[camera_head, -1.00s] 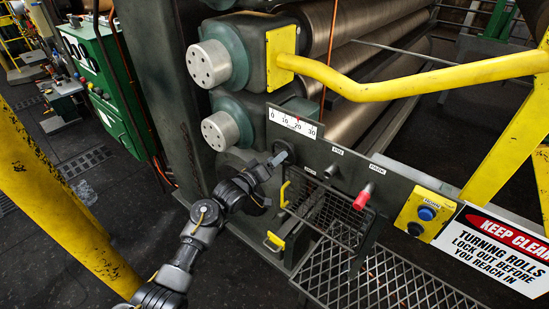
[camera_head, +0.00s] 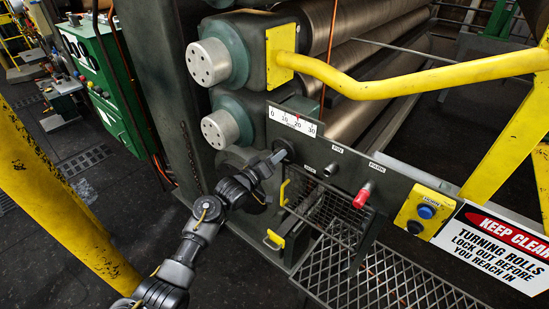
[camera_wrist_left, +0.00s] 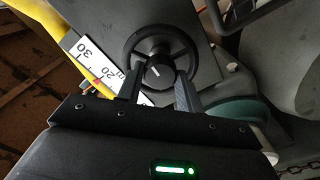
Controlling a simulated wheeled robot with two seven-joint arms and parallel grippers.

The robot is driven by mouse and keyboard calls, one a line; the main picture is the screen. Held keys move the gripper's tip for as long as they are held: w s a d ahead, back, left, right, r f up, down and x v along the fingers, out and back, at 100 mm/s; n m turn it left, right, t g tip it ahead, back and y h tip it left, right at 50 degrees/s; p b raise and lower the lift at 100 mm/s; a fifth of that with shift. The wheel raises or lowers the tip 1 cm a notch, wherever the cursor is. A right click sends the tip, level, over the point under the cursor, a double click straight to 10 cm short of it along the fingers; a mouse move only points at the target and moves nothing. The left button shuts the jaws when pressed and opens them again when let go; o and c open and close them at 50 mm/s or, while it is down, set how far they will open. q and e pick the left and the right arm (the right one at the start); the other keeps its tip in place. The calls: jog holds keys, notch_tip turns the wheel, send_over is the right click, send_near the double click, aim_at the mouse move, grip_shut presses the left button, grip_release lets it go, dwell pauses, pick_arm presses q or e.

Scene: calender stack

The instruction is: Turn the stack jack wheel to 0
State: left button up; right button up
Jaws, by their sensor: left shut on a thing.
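The stack jack wheel is a dark round handwheel (camera_wrist_left: 160,55) with a thick hub that carries a white mark, seen in the left wrist view. In the head view the wheel (camera_head: 283,149) shows only partly, on the grey panel below the scale. My left gripper (camera_wrist_left: 159,92) is shut on the wheel's hub, one finger on each side; its tip also shows in the head view (camera_head: 277,159). The white scale (camera_head: 292,122) reads 0, 10, 20, 30 from left to right, and its red pointer stands near 20. My right gripper is not in view.
A red knob (camera_head: 363,194) and a yellow box with a blue button (camera_head: 426,211) sit right of the wheel. A yellow rail (camera_head: 400,82) crosses above the panel. A wire mesh guard (camera_head: 330,212) hangs below. Steel rolls (camera_head: 350,45) lie behind.

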pick_arm(q)
jog(key=shift+m+b, duration=0.75)
jog(key=shift+m, duration=2.35)
jog(key=shift+m, duration=0.3)
jog(key=o, duration=1)
jog(key=b+v, duration=0.2)
jog(key=v, duration=0.8)
jog(key=shift+s+a, duration=0.25)
jog(key=shift+a, duration=0.05)
